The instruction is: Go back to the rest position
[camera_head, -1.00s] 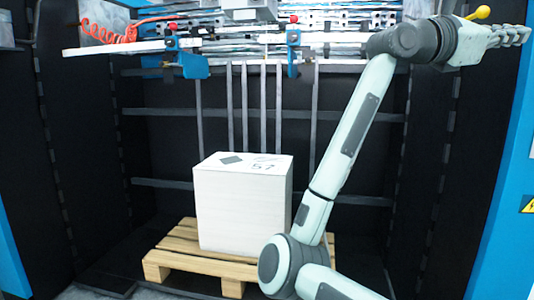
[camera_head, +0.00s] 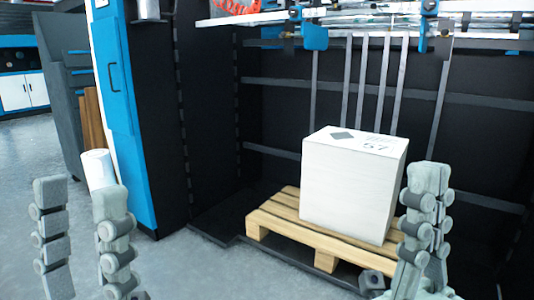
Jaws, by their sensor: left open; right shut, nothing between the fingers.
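My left gripper (camera_head: 85,240) is at the lower left of the head view. Its two fingers point up and stand apart with nothing between them, so it is open. My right gripper (camera_head: 428,230) is at the lower right, fingers pointing up and together, shut and empty. In the picture it overlaps the right edge of the pallet and the lower right of the white stack. The rest of both arms is out of view.
A white stack (camera_head: 350,190) marked 57 sits on a wooden pallet (camera_head: 275,222) inside the dark machine bay. A blue machine panel (camera_head: 126,110) stands left of it. A white roll (camera_head: 98,169) stands behind my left gripper. Grey floor (camera_head: 190,270) is clear between the grippers.

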